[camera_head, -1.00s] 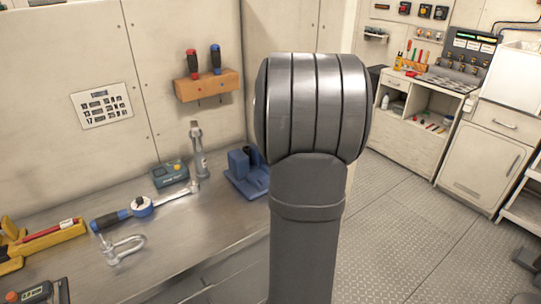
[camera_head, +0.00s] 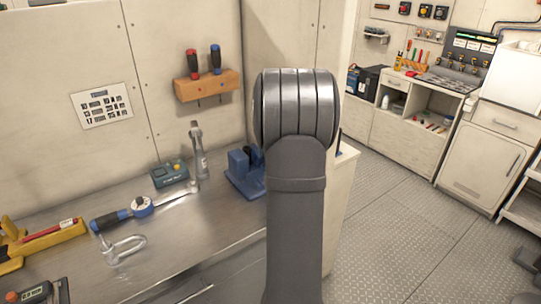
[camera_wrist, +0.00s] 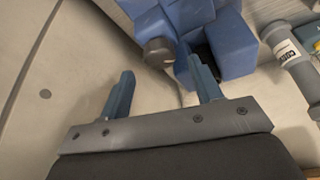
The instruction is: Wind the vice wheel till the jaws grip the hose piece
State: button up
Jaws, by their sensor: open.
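The blue vice (camera_head: 241,178) stands on the steel bench, left of my arm in the head view. My arm covers its right part. The vice also shows in the wrist view (camera_wrist: 228,42), at the top, with a round brownish-grey end (camera_wrist: 158,52) sticking out of it. A dark piece (camera_head: 255,155) shows at the vice's top; I cannot tell surely if it is the hose. No wheel rim can be made out. My gripper (camera_wrist: 163,68) is open, its two blue-grey fingers apart and empty, pointing towards the vice and the round end. Contact cannot be told.
A grey lamp-like tool (camera_head: 198,150) stands on the bench left of the vice. A teal box (camera_head: 170,174), a blue-handled ratchet (camera_head: 125,214) and a shackle (camera_head: 122,247) lie further left. A screwdriver rack (camera_head: 207,86) hangs on the wall above.

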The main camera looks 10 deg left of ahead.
jog(key=shift+x, duration=1.6)
jog(key=c, duration=1)
jog(key=shift+m+h, duration=0.3)
jog(key=shift+m, duration=0.5)
jog(key=o, duration=1)
jog(key=shift+r, duration=0.1)
jog(key=v, duration=1.7)
jog(key=shift+s, duration=0.35)
